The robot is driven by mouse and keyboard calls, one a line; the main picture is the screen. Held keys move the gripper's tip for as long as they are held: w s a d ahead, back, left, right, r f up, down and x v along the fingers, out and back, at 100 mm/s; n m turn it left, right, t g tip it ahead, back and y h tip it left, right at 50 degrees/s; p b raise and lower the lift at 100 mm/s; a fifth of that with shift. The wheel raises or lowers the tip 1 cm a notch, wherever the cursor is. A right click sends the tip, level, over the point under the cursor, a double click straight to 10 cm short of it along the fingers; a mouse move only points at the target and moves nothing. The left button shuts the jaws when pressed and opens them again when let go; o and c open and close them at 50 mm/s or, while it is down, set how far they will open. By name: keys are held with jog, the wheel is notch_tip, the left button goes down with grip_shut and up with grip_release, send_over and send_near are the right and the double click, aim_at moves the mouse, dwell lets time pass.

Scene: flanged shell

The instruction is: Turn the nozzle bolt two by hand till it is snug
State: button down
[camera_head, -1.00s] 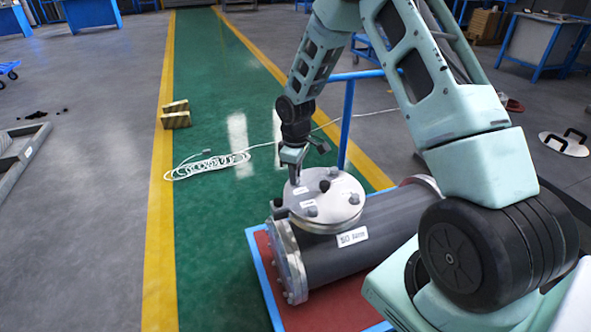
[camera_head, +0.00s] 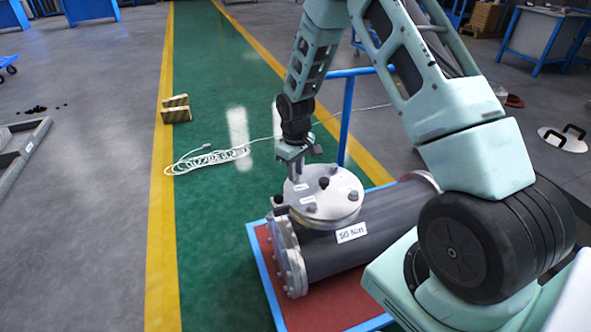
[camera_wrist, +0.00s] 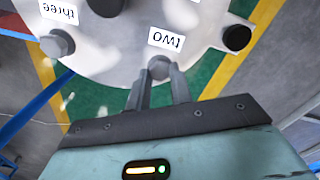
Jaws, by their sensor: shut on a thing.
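The nozzle's round grey flange cover (camera_head: 335,207) sits on top of the dark grey shell (camera_head: 340,252). In the wrist view, bolt two (camera_wrist: 159,67) stands at the flange edge beside the label "two" (camera_wrist: 166,40). My gripper (camera_wrist: 160,82) is shut on the head of bolt two, with one finger on each side. In the head view my gripper (camera_head: 296,178) points down at the far left edge of the cover, and the bolt's head is hard to make out there. Bolt three (camera_wrist: 57,44) stands to the left in the wrist view, beside its label "three" (camera_wrist: 66,10).
A dark bolt or knob (camera_wrist: 236,38) sits at the flange's right in the wrist view. The shell lies on a red stand with a blue frame (camera_head: 262,278). A blue post (camera_head: 346,125) rises behind the nozzle. A white cable (camera_head: 208,160) lies on the green floor.

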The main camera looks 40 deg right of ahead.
jog(key=shift+w+r, duration=0.1)
jog(key=shift+r, duration=0.05)
jog(key=c, duration=1.2)
grip_release()
jog(key=shift+c, duration=0.2)
notch_tip(320, 180, up, 17)
jog(key=p, duration=0.1)
jog(key=shift+r+p, duration=0.15)
jog(key=shift+p, duration=0.25)
